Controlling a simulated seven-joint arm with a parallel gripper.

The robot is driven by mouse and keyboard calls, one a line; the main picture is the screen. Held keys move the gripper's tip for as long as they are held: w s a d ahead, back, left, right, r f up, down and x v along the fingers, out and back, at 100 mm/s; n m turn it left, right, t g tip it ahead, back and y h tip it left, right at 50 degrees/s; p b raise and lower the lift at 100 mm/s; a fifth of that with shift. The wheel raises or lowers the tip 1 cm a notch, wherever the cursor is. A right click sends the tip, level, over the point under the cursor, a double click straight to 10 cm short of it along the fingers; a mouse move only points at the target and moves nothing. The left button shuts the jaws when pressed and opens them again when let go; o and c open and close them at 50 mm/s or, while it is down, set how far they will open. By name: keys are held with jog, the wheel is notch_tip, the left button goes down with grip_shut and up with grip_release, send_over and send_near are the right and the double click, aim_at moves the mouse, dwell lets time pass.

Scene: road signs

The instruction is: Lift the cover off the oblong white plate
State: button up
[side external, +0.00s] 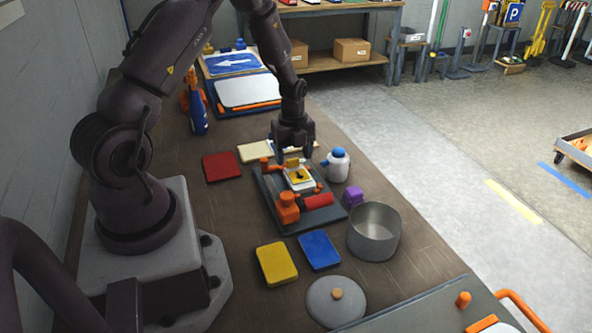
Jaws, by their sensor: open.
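A small white plate-like piece (302,186) lies in the dark tray (270,212), with a yellow and black piece (299,175) on it. I cannot tell whether this is the plate with its cover. A larger white oblong panel (246,91) lies on a blue board at the back of the bench, with no cover visible on it. My gripper (294,155) is open, pointing down just over the back of the dark tray. A small yellow part (292,162) shows just below it; whether they touch is unclear.
Orange parts (287,208) and a red cylinder (318,201) sit in the tray. A round grey lid (336,306) lies in front, near yellow (277,264) and blue (319,250) pads.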

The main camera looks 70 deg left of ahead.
notch_tip(320, 180, down, 2)
jog(key=shift+f, duration=0.1)
jog(key=c, duration=0.7)
